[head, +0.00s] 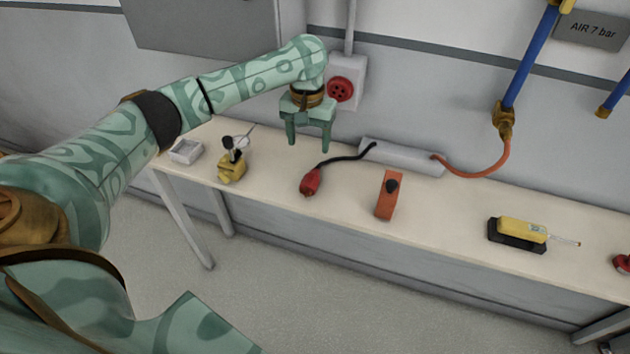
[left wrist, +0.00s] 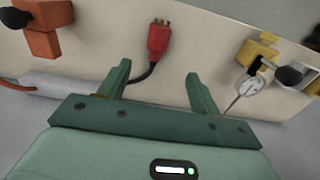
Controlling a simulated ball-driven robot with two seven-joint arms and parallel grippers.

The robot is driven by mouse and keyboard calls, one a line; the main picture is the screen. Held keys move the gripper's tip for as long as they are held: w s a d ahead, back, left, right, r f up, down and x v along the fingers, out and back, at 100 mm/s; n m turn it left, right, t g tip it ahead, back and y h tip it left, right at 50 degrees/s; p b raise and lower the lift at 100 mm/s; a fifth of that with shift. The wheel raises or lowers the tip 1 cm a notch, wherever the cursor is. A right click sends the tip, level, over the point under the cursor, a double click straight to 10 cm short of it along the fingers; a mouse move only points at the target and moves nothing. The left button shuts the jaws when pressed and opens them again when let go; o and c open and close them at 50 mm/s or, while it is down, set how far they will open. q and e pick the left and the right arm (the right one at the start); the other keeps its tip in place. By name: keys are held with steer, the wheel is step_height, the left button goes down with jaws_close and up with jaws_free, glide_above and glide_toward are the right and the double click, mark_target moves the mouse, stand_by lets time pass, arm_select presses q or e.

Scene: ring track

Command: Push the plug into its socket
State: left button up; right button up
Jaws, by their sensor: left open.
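The red plug (head: 311,182) lies on the bench, with a black cable running from it to a grey box (head: 402,157). In the left wrist view the plug (left wrist: 158,42) shows its brass-coloured end, beyond and between my fingertips. A round red socket (head: 340,89) sits on a pale wall box, just right of my left wrist. My left gripper (head: 308,148) is open and empty, pointing down above the back of the bench. In the left wrist view its fingers (left wrist: 158,72) are spread apart, not touching the plug. My right gripper is not in view.
On the bench (head: 270,187) are a white tray (head: 186,151), a yellow device with a dial (head: 232,165), an orange block (head: 388,195) with a black knob, and a yellow tool on a black base (head: 519,233). An orange hose joins the grey box to blue pipework.

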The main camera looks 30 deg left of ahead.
arm_select(q)
steer(key=b, duration=0.3)
glide_above(311, 177)
steer(key=f, duration=0.7)
steer(key=shift+w+a, duration=0.1)
steer(key=shift+a, duration=0.15)
steer(key=shift+f, duration=0.45)
steer(key=shift+f+b, duration=0.2)
steer(key=shift+b, duration=0.2)
steer(key=f+b, duration=0.3)
steer(key=f, duration=0.2)
steer(key=shift+d+b, duration=0.2)
steer(key=shift+b, duration=0.2)
steer(key=shift+r, duration=0.3)
steer(key=shift+c, duration=0.8)
steer(key=c, duration=1)
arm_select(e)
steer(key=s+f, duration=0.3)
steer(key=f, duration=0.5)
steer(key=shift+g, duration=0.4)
arm_select(q)
steer(key=shift+r, duration=0.1)
steer(key=shift+c, duration=0.2)
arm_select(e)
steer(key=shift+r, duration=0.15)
